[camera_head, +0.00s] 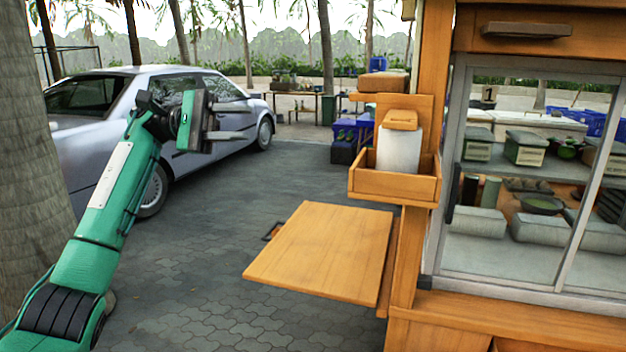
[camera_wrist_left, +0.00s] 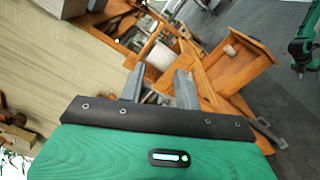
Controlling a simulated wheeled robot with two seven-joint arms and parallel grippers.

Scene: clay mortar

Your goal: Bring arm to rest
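My left arm comes in from the left in the head view and is raised over the paving. My left gripper (camera_head: 246,120) is at its top, in front of the parked car and left of the wooden stall. Its two grey fingers are apart, with nothing between them. In the left wrist view the fingers of my left gripper (camera_wrist_left: 160,80) also stand apart and empty, with the stall beyond them. A green arm (camera_wrist_left: 303,48), apparently my right one, shows at the right edge of that view; its gripper is too small to read. The head view does not show my right arm.
A wooden stall has a fold-out board (camera_head: 320,250) and a small shelf box (camera_head: 395,185) holding a white container (camera_head: 399,148). Its glass case (camera_head: 530,190) is at right. A silver car (camera_head: 100,125) and a tree trunk (camera_head: 28,170) stand left. Paving (camera_head: 215,250) is clear.

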